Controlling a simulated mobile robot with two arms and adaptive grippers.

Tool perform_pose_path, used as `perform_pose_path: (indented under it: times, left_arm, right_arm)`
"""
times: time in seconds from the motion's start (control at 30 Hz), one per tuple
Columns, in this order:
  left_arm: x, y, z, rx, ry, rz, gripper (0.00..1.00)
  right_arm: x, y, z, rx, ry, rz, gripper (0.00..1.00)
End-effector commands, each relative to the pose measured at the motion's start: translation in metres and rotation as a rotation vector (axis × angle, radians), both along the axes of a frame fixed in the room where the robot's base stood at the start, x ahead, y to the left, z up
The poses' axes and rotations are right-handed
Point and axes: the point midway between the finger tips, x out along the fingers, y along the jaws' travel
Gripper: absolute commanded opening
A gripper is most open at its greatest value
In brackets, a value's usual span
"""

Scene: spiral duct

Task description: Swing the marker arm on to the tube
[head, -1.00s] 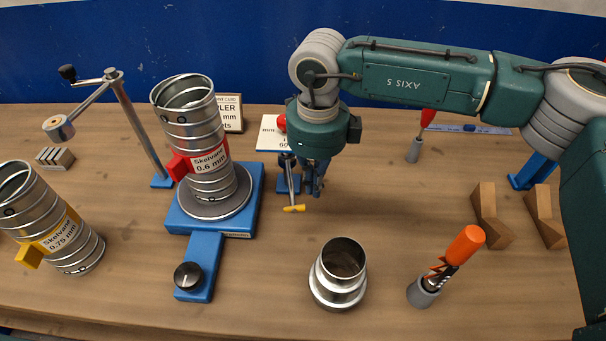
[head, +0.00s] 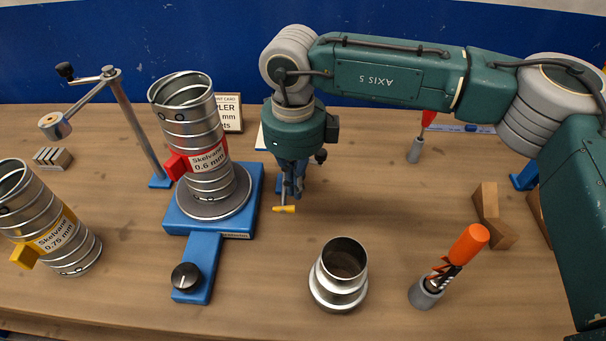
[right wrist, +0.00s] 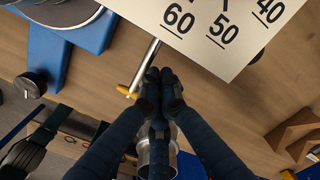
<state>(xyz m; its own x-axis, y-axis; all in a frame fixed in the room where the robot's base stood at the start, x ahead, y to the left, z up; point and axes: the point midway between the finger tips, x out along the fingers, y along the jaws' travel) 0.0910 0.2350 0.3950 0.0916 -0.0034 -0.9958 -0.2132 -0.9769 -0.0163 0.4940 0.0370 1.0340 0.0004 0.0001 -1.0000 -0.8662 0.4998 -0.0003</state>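The marker arm (head: 88,98) is a grey bar on a slanted post with a small blue foot. It has a black knob and a round metal head, and hangs left of the tube, apart from it. The tube (head: 187,112) is ribbed metal with a red "Skelvane 0.6 mm" label, standing on a round plate on a blue base (head: 215,235). My right gripper (head: 288,188) points down right of this base, beside a metal rod with a yellow tip (head: 284,209). In the right wrist view its fingertips (right wrist: 160,80) are together near that rod; I see nothing clearly held. My left gripper is out of view.
A second tube with a yellow label (head: 45,235) stands at the left. A metal collar (head: 340,280) and an orange-handled tool in a grey holder (head: 455,262) stand in front. Wooden blocks (head: 490,215) lie at the right. A numbered card (right wrist: 220,25) is close to my right gripper.

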Motion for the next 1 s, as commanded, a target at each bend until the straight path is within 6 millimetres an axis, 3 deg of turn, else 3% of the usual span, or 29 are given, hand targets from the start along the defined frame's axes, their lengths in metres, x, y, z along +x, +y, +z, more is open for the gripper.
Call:
perform_pose_path:
  times: [0.6, 1.0]
  left_arm:
    - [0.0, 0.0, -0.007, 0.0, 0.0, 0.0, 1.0]
    - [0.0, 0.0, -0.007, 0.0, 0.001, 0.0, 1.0]
  right_arm:
    - [-0.005, 0.025, 0.0, 0.0, 0.0, 0.0, 0.0]
    - [-0.004, 0.024, 0.0, 0.0, 0.0, 0.0, 0.0]
